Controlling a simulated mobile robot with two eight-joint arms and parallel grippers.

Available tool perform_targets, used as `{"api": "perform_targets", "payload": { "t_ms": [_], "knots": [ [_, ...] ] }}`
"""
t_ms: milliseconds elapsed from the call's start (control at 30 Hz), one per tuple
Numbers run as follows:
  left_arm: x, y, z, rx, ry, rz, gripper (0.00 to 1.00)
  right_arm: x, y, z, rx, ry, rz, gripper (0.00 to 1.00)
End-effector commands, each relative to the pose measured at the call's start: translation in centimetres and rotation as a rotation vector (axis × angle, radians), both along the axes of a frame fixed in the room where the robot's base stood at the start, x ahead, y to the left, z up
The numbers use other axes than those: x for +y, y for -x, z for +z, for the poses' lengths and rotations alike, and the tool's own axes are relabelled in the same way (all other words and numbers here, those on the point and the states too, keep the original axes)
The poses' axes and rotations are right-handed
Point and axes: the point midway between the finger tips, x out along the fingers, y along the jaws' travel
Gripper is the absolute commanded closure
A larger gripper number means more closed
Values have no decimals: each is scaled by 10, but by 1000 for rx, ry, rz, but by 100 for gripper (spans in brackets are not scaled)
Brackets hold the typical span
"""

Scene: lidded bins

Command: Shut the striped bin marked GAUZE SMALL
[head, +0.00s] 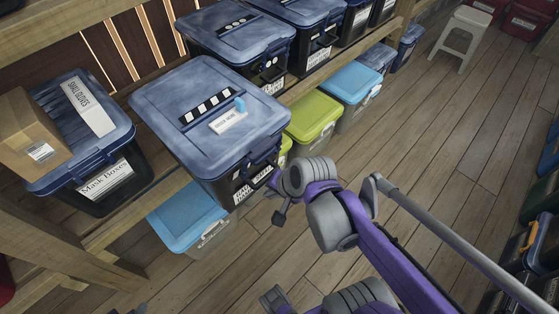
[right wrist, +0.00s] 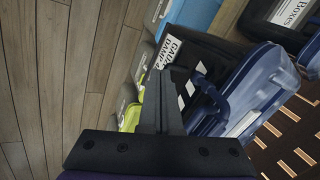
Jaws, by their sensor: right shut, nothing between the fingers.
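The striped bin (head: 200,110) stands on the shelf ledge, with a mottled blue lid, a dark body and a black-and-white strip on top. Its lid lies over the body; I cannot tell whether it is fully down. A light blue tab and a white label are on the lid. The front label (right wrist: 168,50) is only partly readable and begins with "GAU". A dark latch (head: 265,170) is at its front edge. My right gripper (head: 277,192) is shut and empty, close in front of that latch; contact is unclear. It also shows in the right wrist view (right wrist: 163,80). My left gripper is not clearly seen.
A similar striped-lid bin (head: 235,35) stands behind. A Mask Boxes bin (head: 95,150) with a carton (head: 28,130) on its lid is at left. Light blue bins (head: 190,215) and a green-lidded bin (head: 312,117) sit lower.

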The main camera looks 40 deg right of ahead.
Motion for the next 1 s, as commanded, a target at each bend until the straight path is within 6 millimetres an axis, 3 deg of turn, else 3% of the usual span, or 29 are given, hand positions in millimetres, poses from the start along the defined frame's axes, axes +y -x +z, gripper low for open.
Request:
{"api": "perform_targets", "payload": {
  "t_ms": [33,200,400,500,667,1000],
  "knots": [
    [0,3,-18,6,0,0,50,-21,-3,-16,1,-112,-209,100],
    [0,6,-49,16,0,0,50,-83,-15,-32,-30,-545,-875,100],
    [0,7,-72,23,0,0,50,-145,-16,-36,-81,-956,-1378,100],
    [0,7,-76,25,0,0,50,-161,-14,-35,-96,-1070,-1491,100],
    [0,7,-80,26,0,0,50,-167,-18,-38,-98,-1125,-1541,100],
    [0,7,-103,34,0,0,50,-162,-65,-83,-95,-1120,-1534,100]
  ]
}}
